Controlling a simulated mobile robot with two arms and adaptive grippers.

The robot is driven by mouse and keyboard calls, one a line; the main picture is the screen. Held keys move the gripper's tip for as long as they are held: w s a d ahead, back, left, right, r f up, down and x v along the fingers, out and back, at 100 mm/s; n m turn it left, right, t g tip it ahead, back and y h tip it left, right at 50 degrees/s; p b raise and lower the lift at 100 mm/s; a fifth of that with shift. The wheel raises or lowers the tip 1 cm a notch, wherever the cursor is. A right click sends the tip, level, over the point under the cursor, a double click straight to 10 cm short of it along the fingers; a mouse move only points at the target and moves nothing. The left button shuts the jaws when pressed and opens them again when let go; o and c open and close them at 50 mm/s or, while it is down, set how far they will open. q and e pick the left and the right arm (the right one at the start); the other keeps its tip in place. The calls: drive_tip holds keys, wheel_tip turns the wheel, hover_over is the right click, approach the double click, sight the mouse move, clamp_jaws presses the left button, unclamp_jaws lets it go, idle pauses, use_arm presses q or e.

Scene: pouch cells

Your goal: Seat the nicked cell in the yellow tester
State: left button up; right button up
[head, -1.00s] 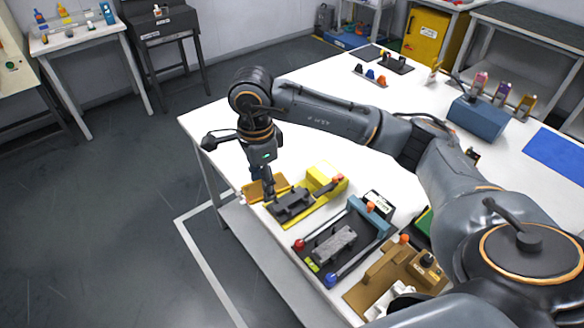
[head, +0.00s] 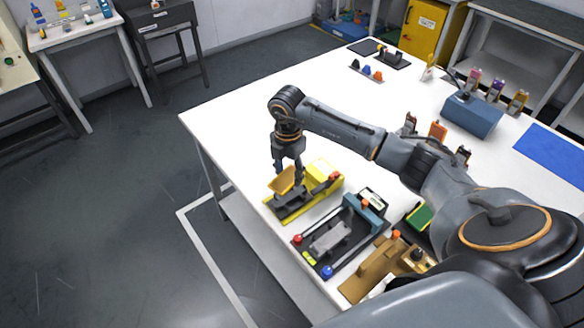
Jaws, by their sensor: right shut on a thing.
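The yellow tester (head: 327,174) stands near the table's left front edge, with a dark grey nest (head: 293,203) on its near left part. My right gripper (head: 288,170) is over that nest, pointing down and shut on a gold, flat cell (head: 284,181). The cell looks tilted and overlaps the far side of the nest in the picture. I cannot tell whether it touches the nest. No nick can be made out on it at this size. My left gripper is not in view.
A blue-grey tester (head: 368,215) with a grey nest and red and blue knobs stands just right of the yellow one. A brown fixture (head: 362,279) is nearer me. A blue block (head: 472,115) and blue mat (head: 556,154) lie at right.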

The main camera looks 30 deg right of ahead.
sight(292, 195)
drive_tip(key=shift+d+f+m, duration=0.2)
drive_tip(key=shift+d+m, duration=0.1)
drive_tip(key=shift+m, duration=0.35)
drive_tip(key=shift+d+f+m, duration=0.2)
drive_tip(key=shift+d+m, duration=0.05)
drive_tip(key=shift+m, duration=0.4)
drive_tip(key=shift+f+b, duration=2.4)
drive_tip(key=shift+f, duration=1.25)
drive_tip(key=o, duration=1.2)
drive_tip(key=shift+c, duration=0.2)
drive_tip(key=shift+r, duration=0.1)
drive_tip(key=shift+s+r+p, duration=0.1)
drive_tip(key=shift+r+p, duration=2.75)
drive_tip(key=shift+r, duration=0.6)
